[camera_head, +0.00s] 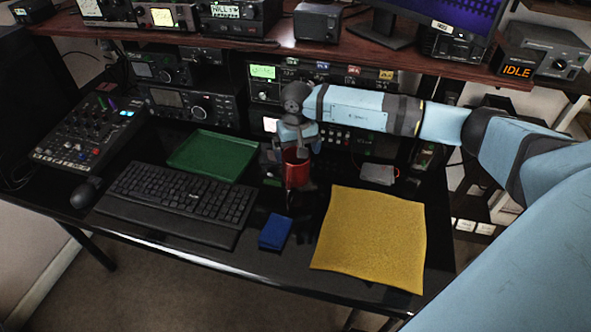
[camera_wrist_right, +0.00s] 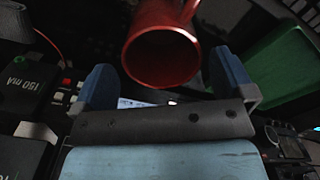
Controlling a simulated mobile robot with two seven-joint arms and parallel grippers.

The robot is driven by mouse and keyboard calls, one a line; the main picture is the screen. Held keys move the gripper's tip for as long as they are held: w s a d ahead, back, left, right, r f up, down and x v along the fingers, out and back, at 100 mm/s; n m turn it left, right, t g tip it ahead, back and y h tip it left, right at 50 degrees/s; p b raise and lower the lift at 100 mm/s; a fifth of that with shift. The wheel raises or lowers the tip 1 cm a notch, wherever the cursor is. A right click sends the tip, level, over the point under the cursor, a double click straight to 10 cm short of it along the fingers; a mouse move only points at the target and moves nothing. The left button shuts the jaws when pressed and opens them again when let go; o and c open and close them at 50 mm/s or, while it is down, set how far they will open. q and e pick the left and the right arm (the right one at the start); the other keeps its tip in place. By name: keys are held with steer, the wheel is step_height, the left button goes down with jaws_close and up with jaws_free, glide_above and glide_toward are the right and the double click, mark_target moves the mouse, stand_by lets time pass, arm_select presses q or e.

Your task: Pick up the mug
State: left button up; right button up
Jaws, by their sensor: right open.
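The red mug (camera_head: 297,170) stands on the black desk between the green tray and the yellow cloth. In the right wrist view, the mug (camera_wrist_right: 162,50) shows its round rim facing the camera, with its handle at the upper right. My right gripper (camera_head: 292,150) is at the mug, on its far side in the head view. In the right wrist view, the blue fingers of the gripper (camera_wrist_right: 165,85) are spread apart, with the mug's rim just ahead and between them. I cannot tell whether either finger touches the mug. My left gripper is not in view.
A green tray (camera_head: 213,155), a black keyboard (camera_head: 178,196), a blue block (camera_head: 275,231) and a yellow cloth (camera_head: 371,238) lie around the mug. A small grey box (camera_head: 377,174) sits to the right. Radio equipment (camera_head: 190,106) and a raised shelf (camera_head: 255,42) stand behind.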

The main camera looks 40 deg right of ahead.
mark_target(296, 160)
step_height(296, 160, down, 4)
steer(key=shift+f, duration=0.2)
steer(key=shift+r, duration=0.1)
steer(key=c, duration=1)
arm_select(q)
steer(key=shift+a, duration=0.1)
arm_select(e)
steer(key=shift+a, duration=0.1)
